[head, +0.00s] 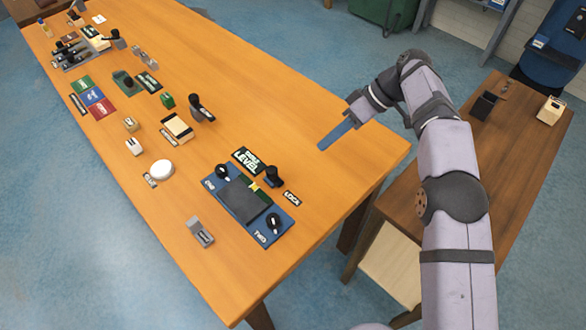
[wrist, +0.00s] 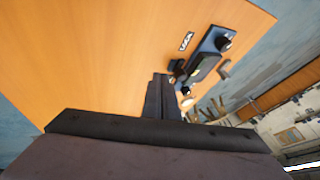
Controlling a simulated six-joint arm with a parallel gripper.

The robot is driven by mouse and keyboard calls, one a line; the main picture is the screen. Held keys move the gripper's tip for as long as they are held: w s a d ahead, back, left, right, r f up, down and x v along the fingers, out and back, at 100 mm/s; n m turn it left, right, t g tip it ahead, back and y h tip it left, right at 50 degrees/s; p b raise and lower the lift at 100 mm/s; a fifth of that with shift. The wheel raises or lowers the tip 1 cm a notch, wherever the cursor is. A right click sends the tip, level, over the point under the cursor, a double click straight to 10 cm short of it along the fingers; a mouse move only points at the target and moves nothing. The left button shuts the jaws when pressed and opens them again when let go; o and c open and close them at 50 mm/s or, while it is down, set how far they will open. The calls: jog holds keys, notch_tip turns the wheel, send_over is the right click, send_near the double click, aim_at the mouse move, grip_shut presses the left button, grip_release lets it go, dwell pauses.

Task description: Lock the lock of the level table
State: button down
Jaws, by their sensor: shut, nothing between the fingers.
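The level table (head: 269,229) is a blue board with a dark plate on it, near the front end of the wooden bench. Black knobs sit at its ONE and TWO labels. The lock (head: 273,177) is a black upright lever at its right edge, beside the LOCK label (head: 292,198). My gripper (head: 322,147) is shut and empty, above the bench to the upper right of the lock and apart from it. In the wrist view, the shut fingers (wrist: 161,90) point towards the level table (wrist: 205,54), and the lock (wrist: 176,68) shows just beyond their tips.
A grey part (head: 200,232) lies left of the level table, and a white round button (head: 162,170) lies farther up. A black lever (head: 200,108) stands beyond. The wooden bench (head: 310,100) is bare around my gripper. A second table (head: 530,130) is at the right.

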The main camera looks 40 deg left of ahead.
aim_at(274, 176)
jog(key=shift+f, duration=0.1)
jog(key=p+x, duration=0.2)
jog(key=x, duration=0.7)
jog(key=shift+s+a+f, duration=0.1)
jog(key=shift+s+f, duration=0.05)
jog(key=shift+s, duration=0.1)
jog(key=shift+s+f+p, duration=0.1)
jog(key=shift+s+p, duration=0.8)
jog(key=shift+s, duration=1.1)
